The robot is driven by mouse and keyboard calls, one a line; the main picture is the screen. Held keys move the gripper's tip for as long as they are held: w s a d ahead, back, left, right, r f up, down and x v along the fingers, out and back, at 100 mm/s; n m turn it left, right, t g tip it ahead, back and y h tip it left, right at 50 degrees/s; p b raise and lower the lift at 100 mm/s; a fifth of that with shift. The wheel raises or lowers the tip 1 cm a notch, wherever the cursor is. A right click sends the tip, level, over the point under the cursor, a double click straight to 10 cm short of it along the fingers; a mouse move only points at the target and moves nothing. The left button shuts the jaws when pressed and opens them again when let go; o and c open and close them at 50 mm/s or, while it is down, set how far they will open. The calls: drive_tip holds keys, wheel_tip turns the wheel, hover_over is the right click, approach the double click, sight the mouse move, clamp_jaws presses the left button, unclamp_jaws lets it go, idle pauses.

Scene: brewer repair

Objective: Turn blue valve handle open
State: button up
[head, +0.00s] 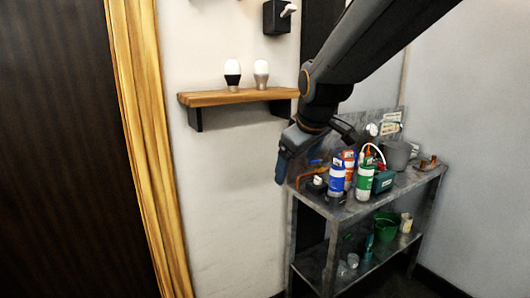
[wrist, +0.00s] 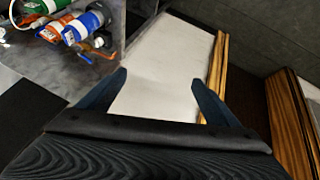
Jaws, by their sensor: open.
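My gripper (head: 284,168) is open and empty, left of the metal cart's top shelf in the head view. In the wrist view its two blue fingers (wrist: 159,84) stand wide apart, with only pale wall and wood trim beyond them. A small blue piece that looks like the valve handle (head: 315,161) shows by an orange pipe at the left of the cart top. It also shows in the wrist view (wrist: 85,58), at upper left, outside the fingers. It is too small to tell how the handle is turned.
Blue-labelled (head: 336,180) and green-labelled (head: 364,182) canisters stand close to the pipe on the metal cart (head: 357,208). A grey pot (head: 396,155) is behind. A wooden wall shelf (head: 222,98) holds two bulbs. A wooden door frame (head: 145,120) is at left. Wall space below the shelf is clear.

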drive_tip(key=s+d+f+m+g, duration=0.3)
drive_tip(key=s+d+f+m, duration=0.1)
drive_tip(key=s+f, duration=0.6)
drive_tip(key=s+d+f+m+g+h, duration=0.1)
drive_tip(key=s+d+f+m+g, duration=0.1)
drive_tip(key=s+d+f+m, duration=0.2)
drive_tip(key=s+d+f, duration=0.3)
drive_tip(key=s+f, duration=0.3)
drive_tip(key=s, duration=0.2)
drive_tip(key=shift+d+f+m+g, duration=0.15)
drive_tip(key=shift+f+m+g, duration=0.15)
drive_tip(key=shift+f+g, duration=0.1)
